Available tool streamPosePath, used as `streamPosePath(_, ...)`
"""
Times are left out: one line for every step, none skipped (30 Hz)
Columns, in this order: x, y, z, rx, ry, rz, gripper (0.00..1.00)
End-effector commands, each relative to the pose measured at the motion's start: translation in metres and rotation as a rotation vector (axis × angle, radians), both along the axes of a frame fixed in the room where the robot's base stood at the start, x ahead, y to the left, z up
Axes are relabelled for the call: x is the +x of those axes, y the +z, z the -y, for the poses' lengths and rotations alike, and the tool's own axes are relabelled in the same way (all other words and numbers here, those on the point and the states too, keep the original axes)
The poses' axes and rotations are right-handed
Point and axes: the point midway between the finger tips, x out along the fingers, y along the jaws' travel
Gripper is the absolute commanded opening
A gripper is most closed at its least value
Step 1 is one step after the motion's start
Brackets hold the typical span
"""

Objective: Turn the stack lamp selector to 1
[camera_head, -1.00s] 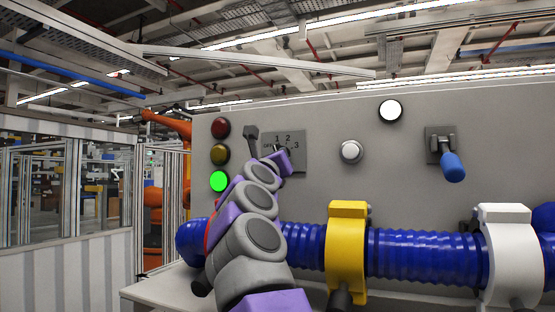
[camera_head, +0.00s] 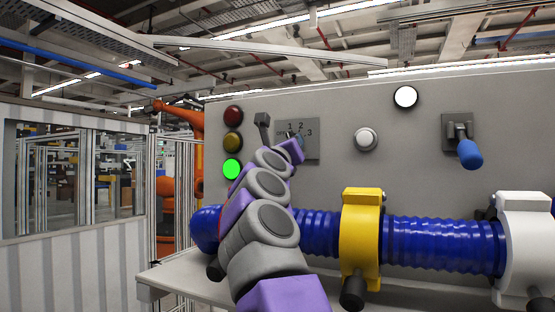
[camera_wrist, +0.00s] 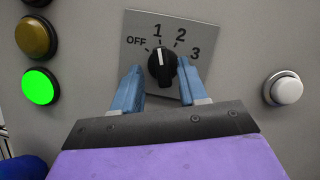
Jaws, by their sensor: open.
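The stack lamp selector is a black knob (camera_wrist: 162,70) on a grey plate (camera_wrist: 205,30) marked OFF, 1, 2 and 3. Its white pointer line points up, about at the 1 mark. The plate shows in the head view (camera_head: 311,150), with the knob mostly hidden by my arm. My gripper (camera_wrist: 159,66) is open, with one blue finger on each side of the knob. I cannot tell whether the fingers touch it. The stack lamps are a dark red lamp (camera_head: 233,115), an unlit amber lamp (camera_head: 233,142) and a lit green lamp (camera_head: 232,169).
A white round button (camera_head: 366,139) is right of the selector. A lit white lamp (camera_head: 405,97) and a blue-handled lever (camera_head: 469,153) are farther right. A blue ribbed hose (camera_head: 440,243) with a yellow clamp (camera_head: 361,235) and a white clamp (camera_head: 527,240) runs below.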

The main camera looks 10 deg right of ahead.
Motion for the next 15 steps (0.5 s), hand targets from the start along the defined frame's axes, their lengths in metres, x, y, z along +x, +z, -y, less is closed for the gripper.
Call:
streamPosePath(-0.004,-0.003,-0.002,-0.001,0.001,0.000,0.43)
streamPosePath(-0.007,-0.005,-0.003,-0.001,0.002,0.000,0.43)
streamPosePath(-0.011,-0.007,-0.005,-0.001,0.002,0.001,0.43)
streamPosePath(-0.015,-0.009,-0.007,-0.001,0.002,0.001,0.43)
streamPosePath(-0.019,-0.010,-0.009,-0.001,0.003,0.002,0.43)
streamPosePath(-0.024,-0.013,-0.011,-0.003,0.003,0.004,0.43)
streamPosePath(-0.028,-0.015,-0.014,-0.003,0.003,0.002,0.43)
streamPosePath(-0.032,-0.017,-0.016,-0.003,0.004,0.001,0.43)
streamPosePath(-0.037,-0.019,-0.019,-0.005,0.003,0.000,0.43)
streamPosePath(-0.042,-0.021,-0.021,-0.004,0.003,0.000,0.43)
streamPosePath(-0.046,-0.022,-0.023,-0.003,0.003,0.002,0.43)
streamPosePath(-0.052,-0.024,-0.025,-0.004,0.001,0.002,0.43)
streamPosePath(-0.055,-0.026,-0.027,-0.002,0.001,0.001,0.43)
streamPosePath(-0.058,-0.029,-0.029,-0.003,0.001,-0.001,0.43)
streamPosePath(-0.063,-0.031,-0.032,-0.004,0.002,-0.002,0.43)
